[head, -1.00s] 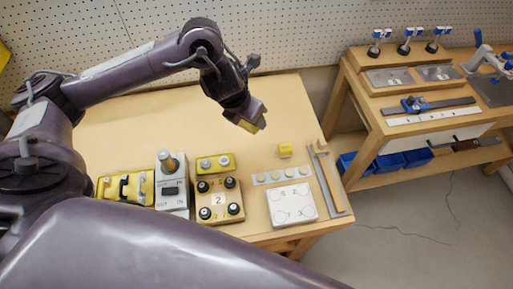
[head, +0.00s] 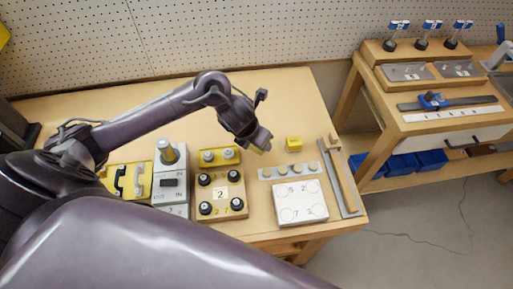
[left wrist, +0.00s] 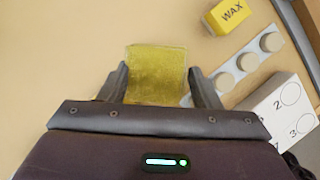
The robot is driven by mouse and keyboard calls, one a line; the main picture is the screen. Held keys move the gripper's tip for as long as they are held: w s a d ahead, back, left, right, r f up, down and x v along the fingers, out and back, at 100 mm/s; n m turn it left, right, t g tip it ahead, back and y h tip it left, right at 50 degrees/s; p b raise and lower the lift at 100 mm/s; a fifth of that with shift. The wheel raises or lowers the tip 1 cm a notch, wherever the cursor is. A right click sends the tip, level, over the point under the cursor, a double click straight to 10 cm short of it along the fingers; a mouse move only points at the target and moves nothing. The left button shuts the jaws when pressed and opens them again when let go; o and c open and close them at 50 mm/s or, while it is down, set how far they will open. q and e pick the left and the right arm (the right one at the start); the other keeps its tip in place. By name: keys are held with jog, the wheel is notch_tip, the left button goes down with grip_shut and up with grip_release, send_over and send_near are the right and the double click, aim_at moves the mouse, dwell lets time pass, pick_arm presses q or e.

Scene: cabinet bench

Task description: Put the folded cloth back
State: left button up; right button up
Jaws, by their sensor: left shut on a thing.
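My left gripper (head: 261,149) hangs over the bench to the left of the yellow wax block. In the left wrist view its two fingers (left wrist: 160,85) are shut on a flat yellow square, the folded cloth (left wrist: 157,72). The cloth lies between the fingers and sticks out past their tips. In the head view the cloth is mostly hidden by the gripper, with a small yellow edge at its tip. I cannot tell whether the cloth touches the bench top. My right gripper is not in view.
The wax block (head: 294,143), a grey strip with round discs (head: 266,173) and a white board with circles (head: 301,203) are right of the gripper. A wooden box with black knobs (head: 220,194) stands nearer. The bench top (head: 285,100) behind is clear.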

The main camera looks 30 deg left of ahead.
aim_at(256, 148)
pick_arm(q)
notch_tip(256, 148, down, 4)
jog(key=shift+r+b, duration=0.1)
jog(key=shift+b, duration=0.2)
jog(key=shift+f, duration=0.3)
jog(key=o, duration=0.9)
jog(key=shift+r, duration=0.1)
